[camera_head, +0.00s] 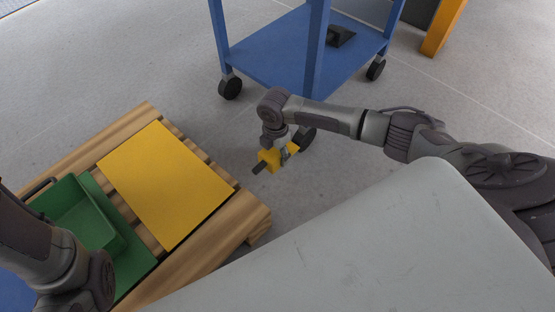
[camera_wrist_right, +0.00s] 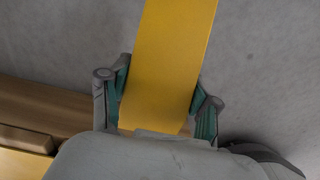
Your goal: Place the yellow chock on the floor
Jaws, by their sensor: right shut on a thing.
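The yellow chock (camera_wrist_right: 172,60) runs between the two fingers of my right gripper (camera_wrist_right: 160,95) in the right wrist view, with grey floor behind it. Both fingers press on its sides. In the head view the yellow chock (camera_head: 268,157) shows small, partly covered by my right gripper (camera_head: 279,151), over the floor (camera_head: 225,125) between the pallet and the blue cart. The gap between the chock and the floor cannot be told. My left arm shows at the left edge over the pallet, but its fingers are not in view.
A wooden pallet (camera_head: 257,222) with a yellow panel (camera_head: 165,185) and a green bin (camera_head: 75,213) lies at the left. A blue wheeled cart (camera_head: 275,50) stands behind my right gripper, one wheel close by it. An orange post (camera_head: 443,28) stands at the back right.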

